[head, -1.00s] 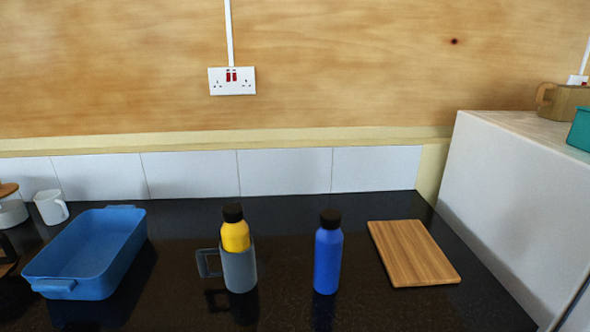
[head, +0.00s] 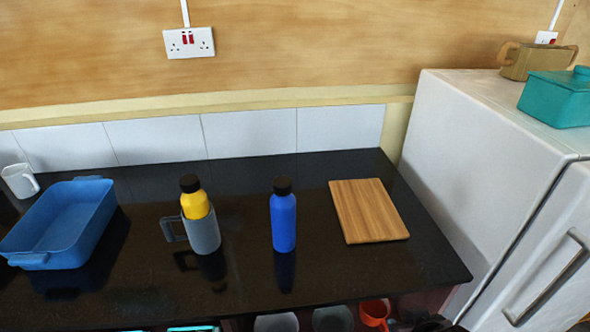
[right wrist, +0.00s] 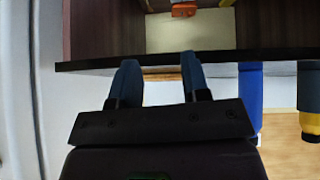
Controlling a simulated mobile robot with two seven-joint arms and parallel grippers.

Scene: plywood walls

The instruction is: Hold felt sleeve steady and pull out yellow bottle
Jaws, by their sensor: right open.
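The yellow bottle (head: 195,203) with a black cap stands upright in the grey felt sleeve (head: 204,234), which has a loop handle on its left side. Both stand on the black counter; the bottle's lower part is hidden inside the sleeve. In the right wrist view the sleeve (right wrist: 310,88) and the yellow bottle (right wrist: 309,123) show at the right edge, apart from my gripper. My right gripper (right wrist: 157,65) is open and empty, near the counter's front edge. My left gripper is in neither view.
A blue bottle (head: 283,218) stands right of the sleeve, with a wooden board (head: 368,211) beyond it. A blue tray (head: 62,226) and white mug (head: 19,181) are at left. A white fridge (head: 482,165) bounds the right. Open shelves below hold an orange mug (head: 374,313).

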